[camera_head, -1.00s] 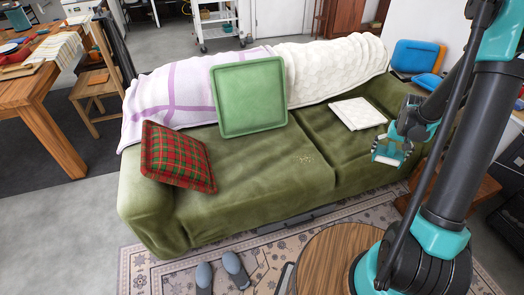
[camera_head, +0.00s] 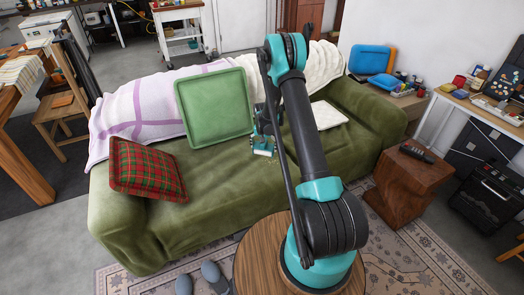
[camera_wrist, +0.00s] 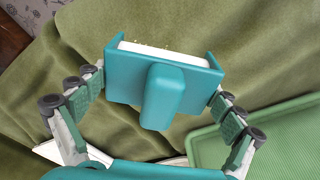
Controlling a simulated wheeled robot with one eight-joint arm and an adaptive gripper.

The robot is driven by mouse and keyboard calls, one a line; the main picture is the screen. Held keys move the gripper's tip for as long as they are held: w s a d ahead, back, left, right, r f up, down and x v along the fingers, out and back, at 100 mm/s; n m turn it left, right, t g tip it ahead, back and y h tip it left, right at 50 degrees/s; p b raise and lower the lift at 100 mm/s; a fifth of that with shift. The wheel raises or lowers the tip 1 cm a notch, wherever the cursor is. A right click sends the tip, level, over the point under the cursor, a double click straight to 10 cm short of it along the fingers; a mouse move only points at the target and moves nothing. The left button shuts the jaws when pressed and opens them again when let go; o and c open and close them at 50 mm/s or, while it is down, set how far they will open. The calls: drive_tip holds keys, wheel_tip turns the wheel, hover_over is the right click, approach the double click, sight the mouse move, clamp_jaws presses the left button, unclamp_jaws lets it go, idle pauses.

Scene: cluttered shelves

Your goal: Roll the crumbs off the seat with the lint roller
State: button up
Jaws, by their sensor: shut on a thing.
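The lint roller (camera_wrist: 120,88) has a teal frame and handle and a white roller. My gripper (camera_wrist: 160,95) is shut on it, with one finger on each side. A few pale specks show along the roller's white edge in the wrist view. In the head view my gripper (camera_head: 264,132) holds the lint roller (camera_head: 263,152) at the green sofa seat (camera_head: 225,185), just right of the green cushion. I cannot tell whether the roller touches the seat. No crumbs stand out on the visible seat; my arm hides part of it.
The green cushion (camera_head: 213,106) leans on the backrest close to my gripper. A red plaid cushion (camera_head: 146,168) lies on the seat's left end. A folded white cloth (camera_head: 329,114) lies right of my arm. A wooden side table (camera_head: 408,180) stands right of the sofa.

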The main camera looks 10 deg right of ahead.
sight(263, 149)
drive_tip(key=f, duration=0.1)
drive_tip(key=w+f, duration=0.1)
drive_tip(key=f, duration=0.1)
drive_tip(key=shift+w+a+m, duration=0.15)
drive_tip(key=shift+m, duration=0.15)
drive_tip(key=shift+f, duration=2.8)
drive_tip(key=shift+f, duration=0.6)
drive_tip(key=shift+w+d, duration=0.6)
drive_tip(key=shift+d, duration=1.2)
drive_tip(key=shift+w+d, duration=0.55)
drive_tip(key=shift+d, duration=1.3)
drive_tip(key=shift+w+d, duration=0.6)
drive_tip(key=shift+d, duration=1.2)
drive_tip(key=shift+s+a+f, duration=0.1)
drive_tip(key=shift+s+a, duration=0.5)
drive_tip(key=shift+a, duration=1.2)
drive_tip(key=shift+s+a+r, duration=0.1)
drive_tip(key=shift+s+a, duration=0.45)
drive_tip(key=shift+a, duration=1.25)
drive_tip(key=shift+s+a+f, duration=0.1)
drive_tip(key=shift+s+a, duration=0.5)
drive_tip(key=shift+a, duration=1.2)
